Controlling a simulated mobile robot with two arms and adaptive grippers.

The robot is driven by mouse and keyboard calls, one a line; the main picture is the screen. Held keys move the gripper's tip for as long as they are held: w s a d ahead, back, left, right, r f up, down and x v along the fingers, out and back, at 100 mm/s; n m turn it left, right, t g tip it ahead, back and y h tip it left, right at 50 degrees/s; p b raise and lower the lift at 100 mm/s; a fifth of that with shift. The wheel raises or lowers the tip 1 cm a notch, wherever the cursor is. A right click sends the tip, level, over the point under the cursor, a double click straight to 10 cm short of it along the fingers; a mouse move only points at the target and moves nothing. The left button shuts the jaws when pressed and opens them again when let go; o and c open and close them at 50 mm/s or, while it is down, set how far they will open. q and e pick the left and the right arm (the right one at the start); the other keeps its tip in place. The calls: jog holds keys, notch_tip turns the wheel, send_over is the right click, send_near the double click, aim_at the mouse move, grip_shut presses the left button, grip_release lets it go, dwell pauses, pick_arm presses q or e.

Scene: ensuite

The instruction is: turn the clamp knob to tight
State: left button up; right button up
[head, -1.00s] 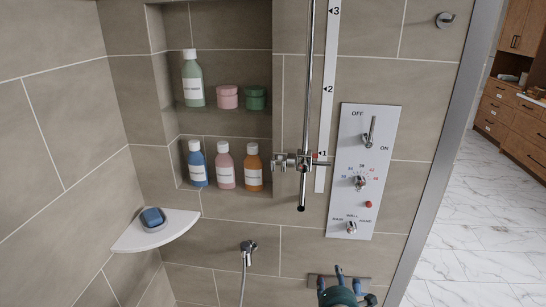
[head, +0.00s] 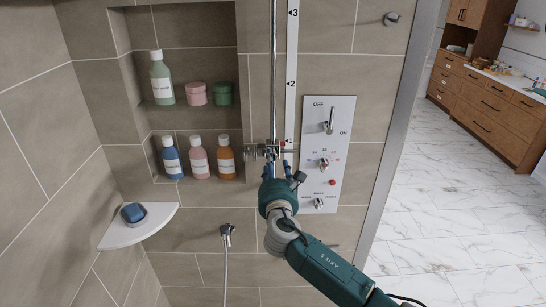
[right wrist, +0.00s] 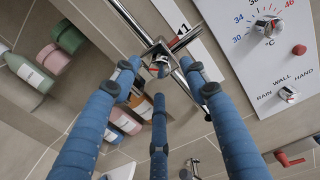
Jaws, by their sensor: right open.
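The slider clamp (head: 262,151) sits on the vertical metal rail (head: 273,70) at mark 1 of the white scale. In the right wrist view, the round end of the clamp knob (right wrist: 160,69) faces me, with a red pointer (right wrist: 186,38) behind it. My right gripper (head: 276,172) is just below and in front of the clamp in the head view. In the right wrist view its blue fingers (right wrist: 159,88) are spread open around the knob, with no clear contact. In the head view the gripper partly hides the clamp. My left gripper is out of view.
A control panel (head: 342,110) with a lever and dials is close to the right of the rail. Bottles and jars stand in the wall niche (head: 196,125) to the left. A corner shelf (head: 150,225) holds a blue soap. A hand-shower hose (head: 226,265) hangs below.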

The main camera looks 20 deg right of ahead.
aim_at(274, 158)
jog(key=shift+x, duration=1.5)
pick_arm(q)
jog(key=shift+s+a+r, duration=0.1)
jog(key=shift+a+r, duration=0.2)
pick_arm(e)
grip_shut()
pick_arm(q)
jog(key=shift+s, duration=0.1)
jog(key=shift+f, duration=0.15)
